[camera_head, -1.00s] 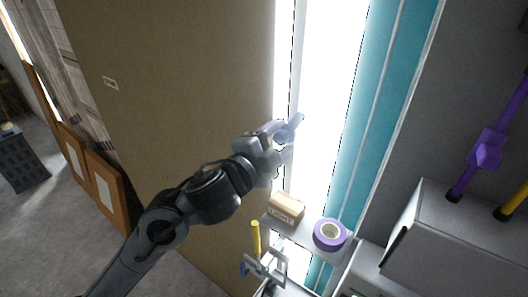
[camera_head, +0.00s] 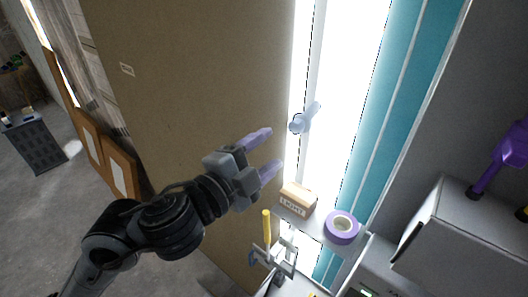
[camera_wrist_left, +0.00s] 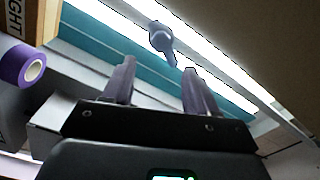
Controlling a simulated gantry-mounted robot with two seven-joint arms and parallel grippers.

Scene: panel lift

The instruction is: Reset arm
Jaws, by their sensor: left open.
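My left gripper (camera_head: 266,154) is open and empty, in front of the large brown panel (camera_head: 190,100) in the head view. Its two purple fingers point to the upper right. A grey-blue handle (camera_head: 304,118) sits on the frame of the bright window, beyond the fingertips and apart from them. In the left wrist view the open fingers (camera_wrist_left: 158,82) show with the handle (camera_wrist_left: 162,42) beyond them, slightly above the gap.
A small shelf below the window holds a cardboard box (camera_head: 298,198) and a purple tape roll (camera_head: 342,226). A yellow stick (camera_head: 266,226) stands near a clamp-like tool. A white cabinet (camera_head: 450,235) is at the right. Floor at the left is partly open.

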